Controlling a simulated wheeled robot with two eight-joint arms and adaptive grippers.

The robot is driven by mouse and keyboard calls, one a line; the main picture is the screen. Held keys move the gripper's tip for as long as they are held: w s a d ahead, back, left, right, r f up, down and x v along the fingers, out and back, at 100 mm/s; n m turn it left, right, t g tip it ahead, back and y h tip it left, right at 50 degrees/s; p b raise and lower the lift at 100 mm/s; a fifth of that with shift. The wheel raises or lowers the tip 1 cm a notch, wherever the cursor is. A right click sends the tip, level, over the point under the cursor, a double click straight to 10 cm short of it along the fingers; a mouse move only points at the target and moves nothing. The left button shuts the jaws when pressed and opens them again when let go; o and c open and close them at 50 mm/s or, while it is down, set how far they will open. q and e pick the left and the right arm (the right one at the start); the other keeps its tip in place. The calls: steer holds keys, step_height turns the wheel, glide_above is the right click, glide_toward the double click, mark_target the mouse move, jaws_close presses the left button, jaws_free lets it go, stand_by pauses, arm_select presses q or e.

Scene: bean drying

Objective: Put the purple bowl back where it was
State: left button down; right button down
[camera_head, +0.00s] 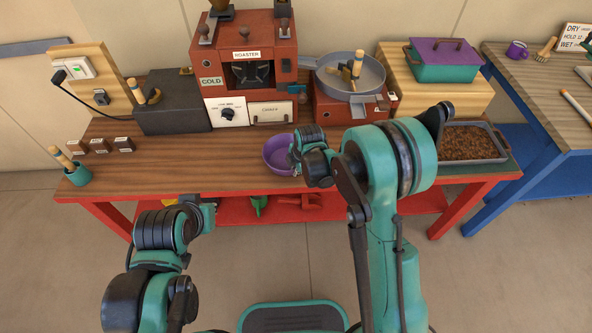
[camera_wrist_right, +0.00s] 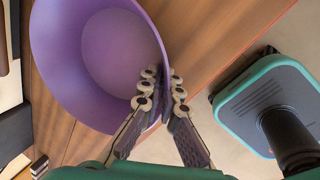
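The purple bowl (camera_head: 274,154) is at the front middle of the wooden bench, near its front edge, and looks empty. In the right wrist view the bowl (camera_wrist_right: 85,45) fills the upper left. My right gripper (camera_head: 297,157) is at the bowl's right side. In the wrist view its fingers (camera_wrist_right: 163,85) pinch the rim, one inside and one outside. I cannot tell whether the bowl rests on the bench or is slightly raised. My left gripper (camera_head: 205,210) hangs in front of the bench, away from the bowl; its fingers are not clear.
The red roaster (camera_head: 285,70) and a grey pan (camera_head: 345,80) stand behind the bowl. A tray of brown beans (camera_head: 497,135) is at the right end. A teal cup (camera_head: 78,175) and small labelled blocks (camera_head: 100,145) are at the left. The bench is clear left of the bowl.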

steer(key=shift+f, duration=0.15)
steer(key=c, duration=1.7)
jaws_free()
steer(key=shift+r, duration=0.25)
steer(key=s+d+r+m+t+p, duration=0.1)
steer(key=s+d+r+m, duration=0.3)
steer(key=r, duration=0.4)
steer(key=s+d+r+m+p, duration=0.2)
steer(key=s+r+m, duration=0.1)
steer(key=s+r, duration=0.3)
steer(key=s+d+r+m+t+p, duration=0.1)
steer(key=s+d+r+m, duration=0.25)
steer(key=r, duration=0.55)
steer(key=shift+s+d+r+m+t+h, duration=0.3)
steer(key=shift+s+d+m, duration=0.45)
steer(key=shift+s+m, duration=1.2)
steer(key=shift+s+d+r+m+t+h, duration=0.25)
steer(key=shift+s+d+m, duration=0.45)
steer(key=shift+s+m, duration=1.15)
steer(key=shift+s+d+r+m+t+h, duration=0.3)
steer(key=shift+s+d+m, duration=0.45)
steer(key=shift+s+m, duration=1.2)
